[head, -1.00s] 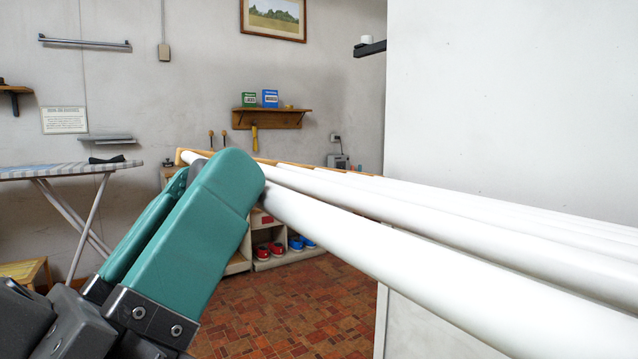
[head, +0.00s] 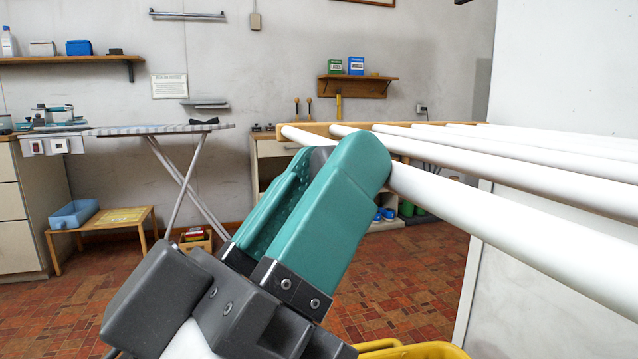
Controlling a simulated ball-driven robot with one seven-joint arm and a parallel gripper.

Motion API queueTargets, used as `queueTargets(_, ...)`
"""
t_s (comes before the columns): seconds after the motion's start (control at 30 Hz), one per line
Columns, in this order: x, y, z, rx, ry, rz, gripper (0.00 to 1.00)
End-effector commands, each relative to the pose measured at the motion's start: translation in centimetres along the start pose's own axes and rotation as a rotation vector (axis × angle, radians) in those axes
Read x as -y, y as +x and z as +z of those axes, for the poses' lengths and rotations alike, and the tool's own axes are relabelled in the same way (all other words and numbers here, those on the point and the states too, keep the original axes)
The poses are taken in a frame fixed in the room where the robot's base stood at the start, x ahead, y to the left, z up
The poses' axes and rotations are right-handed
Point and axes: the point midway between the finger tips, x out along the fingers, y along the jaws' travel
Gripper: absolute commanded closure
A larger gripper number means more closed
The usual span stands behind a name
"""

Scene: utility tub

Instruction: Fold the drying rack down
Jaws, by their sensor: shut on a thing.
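The drying rack has several long white rails (head: 520,238) and a wooden end bar (head: 318,129). It reaches in from the right, along the pale wall. My teal-fingered gripper (head: 336,160) is shut on the front rail, close to its far left end. The rail's tip shows to the left of the fingers, and the rest runs out to the lower right. The fingers hide the gripped stretch.
A yellow tub rim (head: 415,348) shows at the bottom, below the rack. An ironing board (head: 155,129) and a small wooden table (head: 110,218) stand at left. A wall shelf (head: 358,86) is at the back. The brick floor in the middle is largely clear.

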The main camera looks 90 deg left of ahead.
Motion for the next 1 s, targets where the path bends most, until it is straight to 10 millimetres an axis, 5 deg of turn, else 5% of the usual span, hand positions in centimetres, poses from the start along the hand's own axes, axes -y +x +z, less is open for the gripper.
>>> queueTargets(0.07, -0.4, 0.1, 0.8, 0.020, -0.001, 0.009, 1.00)
queueTargets(0.1, -0.4, 0.1, 0.8, 0.020, -0.001, 0.009, 0.65)
queueTargets(0.17, -0.4, 0.1, 0.8, 0.021, -0.002, 0.009, 0.59)
queueTargets(0.47, -0.2, -1.2, 0.9, 0.023, -0.003, 0.007, 0.58)
queueTargets(1.0, 0.1, -10.0, 0.2, 0.004, 0.003, -0.002, 0.58)
